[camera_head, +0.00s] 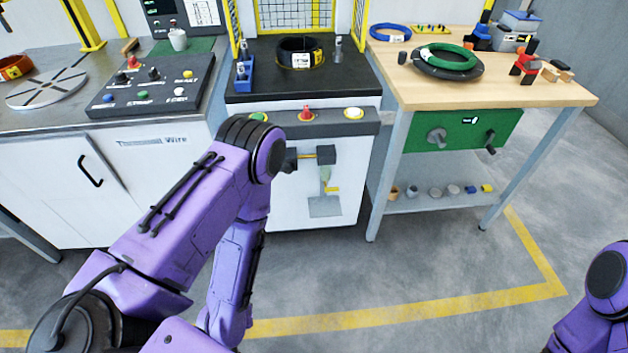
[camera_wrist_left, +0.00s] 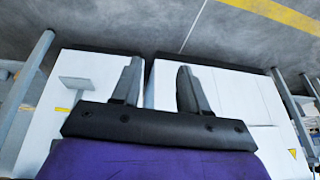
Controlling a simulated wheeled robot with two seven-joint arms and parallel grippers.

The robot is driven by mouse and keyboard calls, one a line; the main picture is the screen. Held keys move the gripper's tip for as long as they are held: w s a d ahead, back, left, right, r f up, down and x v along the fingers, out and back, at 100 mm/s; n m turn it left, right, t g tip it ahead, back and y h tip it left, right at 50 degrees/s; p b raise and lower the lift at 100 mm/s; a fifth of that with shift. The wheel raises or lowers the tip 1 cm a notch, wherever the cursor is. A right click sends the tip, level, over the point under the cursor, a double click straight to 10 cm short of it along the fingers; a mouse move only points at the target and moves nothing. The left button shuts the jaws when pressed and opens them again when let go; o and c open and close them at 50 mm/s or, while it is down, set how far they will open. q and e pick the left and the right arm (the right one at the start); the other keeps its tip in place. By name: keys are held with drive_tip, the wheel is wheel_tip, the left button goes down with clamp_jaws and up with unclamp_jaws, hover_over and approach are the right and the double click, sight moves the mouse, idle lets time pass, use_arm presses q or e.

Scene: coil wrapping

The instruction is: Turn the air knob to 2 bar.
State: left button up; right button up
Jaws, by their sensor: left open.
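The air unit (camera_head: 326,155) is a dark block on the white front of the middle machine in the head view, with a clear bowl below it. A dark round piece (camera_head: 290,160) left of it, joined by a brass-coloured bar, may be the air knob; my left arm partly covers that side. No pressure reading is legible. My left gripper (camera_wrist_left: 158,88) is open and empty in the left wrist view, its two fingers apart in front of white cabinet fronts. It is hidden behind my arm in the head view. My right gripper is out of view.
A yellow lever (camera_head: 332,189) and grey plate (camera_head: 325,207) sit below the air unit. Buttons line the ledge above, including a red one (camera_head: 306,114). The wooden table (camera_head: 500,88) stands right, the control panel (camera_head: 150,88) left. The floor in front is clear.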

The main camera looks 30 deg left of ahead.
use_arm(q)
drive_tip(key=shift+o, duration=1.1)
drive_tip(key=shift+t, duration=0.3)
drive_tip(key=f+b, duration=0.1)
drive_tip(key=w+f+b, duration=0.1)
drive_tip(key=b, duration=0.1)
drive_tip(key=w+f+b, duration=0.1)
drive_tip(key=f, duration=0.1)
drive_tip(key=t+y+b, duration=0.6)
drive_tip(key=t+b, duration=0.5)
drive_tip(key=t, duration=0.1)
approach(288, 172)
drive_tip(key=shift+g, duration=0.3)
drive_tip(key=x, duration=0.4)
drive_tip(key=b+x, duration=0.1)
drive_tip(key=x, duration=0.4)
drive_tip(key=shift+w+r, duration=0.2)
